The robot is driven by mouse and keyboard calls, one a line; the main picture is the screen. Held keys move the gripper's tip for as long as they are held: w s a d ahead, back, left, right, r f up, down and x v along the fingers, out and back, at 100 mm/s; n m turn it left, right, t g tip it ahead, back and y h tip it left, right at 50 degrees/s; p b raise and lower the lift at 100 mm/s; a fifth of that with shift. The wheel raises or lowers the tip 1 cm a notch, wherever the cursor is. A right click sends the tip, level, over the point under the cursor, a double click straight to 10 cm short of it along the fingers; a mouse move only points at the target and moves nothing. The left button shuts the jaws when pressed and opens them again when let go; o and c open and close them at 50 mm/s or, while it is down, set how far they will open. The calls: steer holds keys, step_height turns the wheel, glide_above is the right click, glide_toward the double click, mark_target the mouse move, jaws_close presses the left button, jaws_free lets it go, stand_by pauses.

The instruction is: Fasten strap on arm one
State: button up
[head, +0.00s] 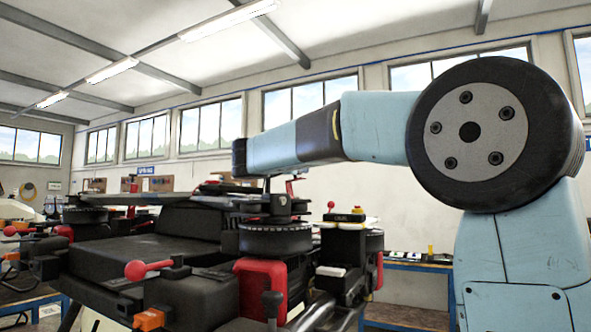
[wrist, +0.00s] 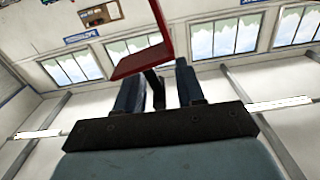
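A dark spray drone (head: 180,270) fills the lower left of the head view, with folded arms, black round motor parts (head: 275,238) and a red clamp-like piece (head: 262,285). I cannot tell which part is the strap. My gripper (wrist: 158,78) shows two dark blue fingers spread apart in the wrist view. A red flat piece (wrist: 142,60) with a black stem (wrist: 154,88) lies at the fingers. The stem shows between them with a gap to the right finger. In the head view my gripper is above the drone, its fingertips hard to make out.
A red-knobbed lever (head: 140,269) sticks out at the drone's front left. Another small red knob (head: 331,205) stands right of the motor. A blue-edged workbench (head: 410,266) runs along the back wall.

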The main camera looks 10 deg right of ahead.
jaws_close()
stand_by(0.5)
